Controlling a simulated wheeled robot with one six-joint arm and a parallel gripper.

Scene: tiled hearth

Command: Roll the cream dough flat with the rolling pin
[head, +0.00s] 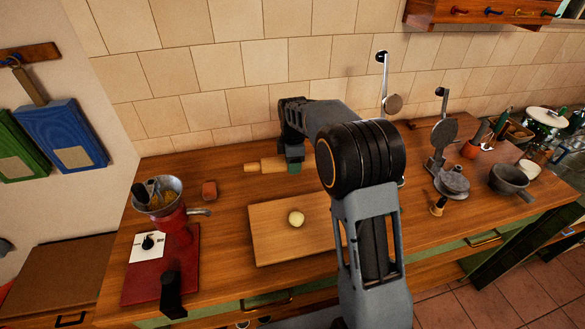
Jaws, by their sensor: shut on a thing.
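The cream dough (296,217) is a small round lump on the wooden board (275,242) at the counter's middle. The rolling pin (268,165) lies sideways behind the board, near the tiled wall, its left handle pointing left. My gripper (292,168) reaches down over the pin behind the dough and is shut on it. The pin's right end is hidden behind my arm, which also covers the board's right side. I cannot tell whether the pin touches the counter.
A red hand-cranked grinder (172,225) stands at the left, with a small reddish-brown block (209,190) nearby. A metal press (447,165) and a grey pot (510,181) stand at the right. The counter left of the board is partly clear.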

